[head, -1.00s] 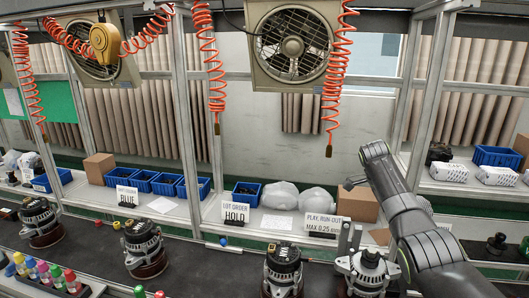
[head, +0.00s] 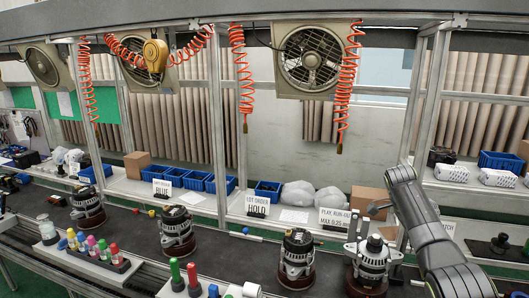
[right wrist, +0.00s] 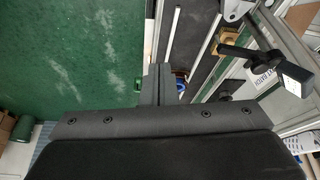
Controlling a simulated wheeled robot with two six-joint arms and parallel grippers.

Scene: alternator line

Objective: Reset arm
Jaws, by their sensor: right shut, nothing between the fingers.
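My right arm rises from the bottom right of the head view. More alternators stand upright on dark red bases along the dark line: one (head: 297,255) left of the arm, one (head: 177,229) further left, and one (head: 88,208) at the far left.
Blue bins (head: 195,181), white bags (head: 298,194) and a cardboard box (head: 368,200) stand on the shelf behind. Colour-capped bottles (head: 95,245) and red and green cylinders (head: 176,272) stand in front. Orange coiled hoses (head: 240,70) hang above. Green floor (right wrist: 80,50) shows below the right wrist.

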